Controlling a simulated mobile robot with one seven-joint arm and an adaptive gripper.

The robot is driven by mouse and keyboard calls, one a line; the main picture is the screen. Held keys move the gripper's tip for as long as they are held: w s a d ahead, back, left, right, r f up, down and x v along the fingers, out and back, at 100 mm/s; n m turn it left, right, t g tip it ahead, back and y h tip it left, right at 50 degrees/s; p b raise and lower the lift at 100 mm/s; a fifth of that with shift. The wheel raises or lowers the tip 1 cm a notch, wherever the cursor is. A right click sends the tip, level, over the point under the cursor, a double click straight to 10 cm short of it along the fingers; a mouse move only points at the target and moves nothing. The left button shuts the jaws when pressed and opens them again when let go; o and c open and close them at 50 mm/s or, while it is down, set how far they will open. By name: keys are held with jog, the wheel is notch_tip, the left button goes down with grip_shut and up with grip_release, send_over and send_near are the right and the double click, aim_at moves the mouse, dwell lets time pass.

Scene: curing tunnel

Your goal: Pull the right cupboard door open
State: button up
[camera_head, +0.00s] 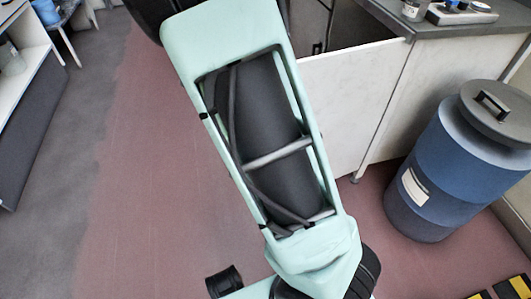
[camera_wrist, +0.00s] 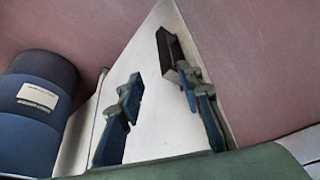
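The right cupboard door (camera_head: 350,95) is a pale panel beside my arm in the head view. It stands swung out from the cupboard, with dark interior showing above its top edge. In the wrist view the door (camera_wrist: 150,75) fills the middle, with floor on both sides. Its dark bar handle (camera_wrist: 172,52) is near the door's edge. My gripper (camera_wrist: 162,82) is open, its two blue-and-dark fingers apart in front of the door. The right fingertip overlaps the handle's lower end; I cannot tell whether they touch. The gripper is hidden in the head view.
A blue barrel (camera_head: 445,165) with a grey lid stands right of the cupboard, and shows at left in the wrist view (camera_wrist: 36,112). The grey countertop (camera_head: 425,32) holds a jar and a small device. White shelving (camera_head: 28,75) stands at far left. Reddish floor (camera_head: 140,190) left of my arm is clear.

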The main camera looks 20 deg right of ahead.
jog(key=shift+v, duration=1.25)
